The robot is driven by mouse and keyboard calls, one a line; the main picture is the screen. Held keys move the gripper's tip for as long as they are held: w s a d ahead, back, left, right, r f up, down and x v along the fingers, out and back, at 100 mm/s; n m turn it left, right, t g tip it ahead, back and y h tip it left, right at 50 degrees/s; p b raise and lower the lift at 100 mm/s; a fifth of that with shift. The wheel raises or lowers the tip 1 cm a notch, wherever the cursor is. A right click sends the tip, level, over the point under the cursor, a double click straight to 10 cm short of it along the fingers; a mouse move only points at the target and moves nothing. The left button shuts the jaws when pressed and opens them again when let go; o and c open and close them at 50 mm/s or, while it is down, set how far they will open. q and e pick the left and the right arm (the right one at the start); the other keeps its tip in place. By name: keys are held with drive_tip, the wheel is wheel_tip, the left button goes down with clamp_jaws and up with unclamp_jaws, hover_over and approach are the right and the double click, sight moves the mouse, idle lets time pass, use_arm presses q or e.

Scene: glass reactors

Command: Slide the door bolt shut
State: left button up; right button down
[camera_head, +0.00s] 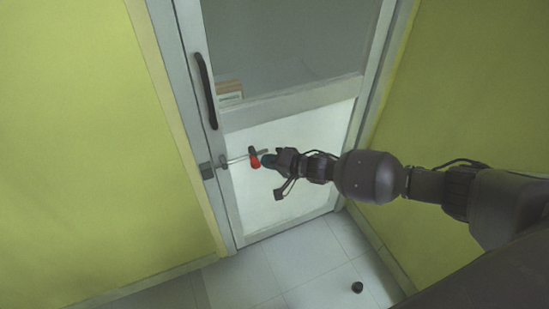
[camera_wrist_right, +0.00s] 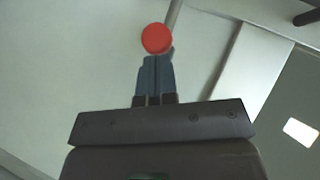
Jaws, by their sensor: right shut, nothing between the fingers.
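The door bolt (camera_head: 237,158) is a thin metal rod lying across the lower part of the white door. Its red knob (camera_head: 254,161) sits near the rod's right part and shows as a red ball in the wrist view (camera_wrist_right: 156,38). A grey keeper block (camera_head: 207,170) is on the door frame to the left; whether the rod's tip enters it is too small to tell. My right gripper (camera_head: 266,160) is just right of the knob. In the wrist view its fingers (camera_wrist_right: 155,62) are shut and empty, their tips at the knob; I cannot tell whether they touch.
A black vertical handle (camera_head: 206,91) is on the door above the bolt. Yellow walls (camera_head: 95,140) flank the door. A small dark round object (camera_head: 357,287) lies on the tiled floor (camera_head: 310,262). The door's upper part is a grey pane (camera_head: 285,40).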

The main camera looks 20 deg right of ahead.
sight(256, 165)
drive_tip(key=shift+a, duration=0.1)
use_arm(q)
drive_tip(key=shift+s+a, duration=0.1)
drive_tip(key=shift+s, duration=0.25)
use_arm(e)
drive_tip(key=a, duration=0.3)
drive_tip(key=shift+s+a, duration=0.15)
drive_tip(key=shift+a, duration=0.2)
use_arm(q)
drive_tip(key=shift+w, duration=0.15)
use_arm(e)
drive_tip(key=shift+r, duration=0.1)
